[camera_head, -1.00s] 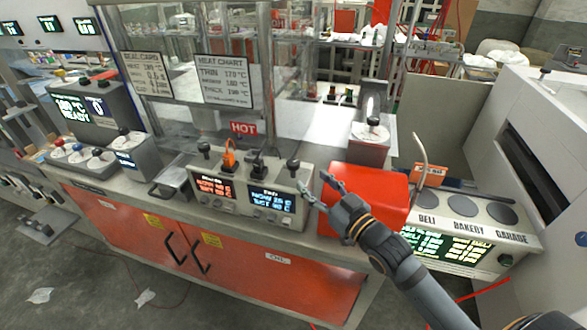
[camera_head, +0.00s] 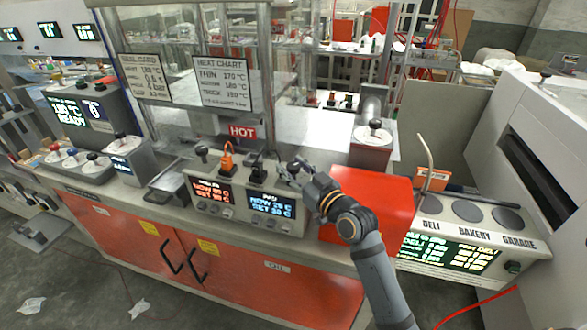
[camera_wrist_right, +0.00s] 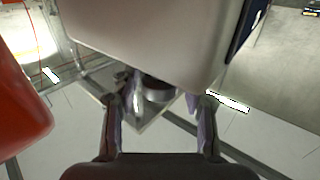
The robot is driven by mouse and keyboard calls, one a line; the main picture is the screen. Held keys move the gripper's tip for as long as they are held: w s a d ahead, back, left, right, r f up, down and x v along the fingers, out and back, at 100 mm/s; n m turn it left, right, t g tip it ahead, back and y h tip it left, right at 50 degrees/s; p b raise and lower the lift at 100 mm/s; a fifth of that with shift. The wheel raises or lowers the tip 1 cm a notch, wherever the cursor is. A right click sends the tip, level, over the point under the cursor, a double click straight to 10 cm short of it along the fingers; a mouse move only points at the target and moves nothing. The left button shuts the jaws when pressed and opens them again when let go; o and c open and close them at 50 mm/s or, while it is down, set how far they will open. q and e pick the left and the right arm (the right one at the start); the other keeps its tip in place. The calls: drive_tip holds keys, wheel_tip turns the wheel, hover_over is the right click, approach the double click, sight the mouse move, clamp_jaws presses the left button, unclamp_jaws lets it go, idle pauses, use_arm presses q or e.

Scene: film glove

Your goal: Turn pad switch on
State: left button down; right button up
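The control box (camera_head: 240,212) stands on the counter with an orange display on its left half and a blue display marked PAD (camera_head: 271,204) on its right. On its top are an orange switch (camera_head: 228,158) and a black switch (camera_head: 257,163). My right gripper (camera_head: 287,169) is at the box's top right corner, over the spot of the black knob there, and mostly hides it. In the right wrist view the fingers (camera_wrist_right: 160,103) are apart, with a dark round part (camera_wrist_right: 157,88) between them, beside the pale box. Contact cannot be told. My left gripper is out of view.
A red box (camera_head: 372,188) stands right of the control box, close to my right forearm. A HOT sign (camera_head: 242,132) and a glass-fronted frame stand behind. A small metal tray (camera_head: 168,190) is at left. A selector panel (camera_head: 470,240) is at far right.

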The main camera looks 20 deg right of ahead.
clamp_jaws()
drive_tip(key=shift+r+m+h+p, duration=0.15)
drive_tip(key=shift+m+h+p, duration=0.25)
drive_tip(key=shift+h+p, duration=0.2)
drive_tip(key=shift+m+t+h+p, duration=0.3)
drive_tip(key=shift+m+h+p, duration=0.1)
drive_tip(key=shift+h, duration=0.2)
drive_tip(key=shift+f, duration=0.2)
drive_tip(key=shift+o, duration=1.8)
unclamp_jaws()
drive_tip(key=shift+s, duration=0.1)
drive_tip(key=s+d, duration=0.2)
drive_tip(key=s, duration=0.9)
drive_tip(key=shift+s, duration=0.3)
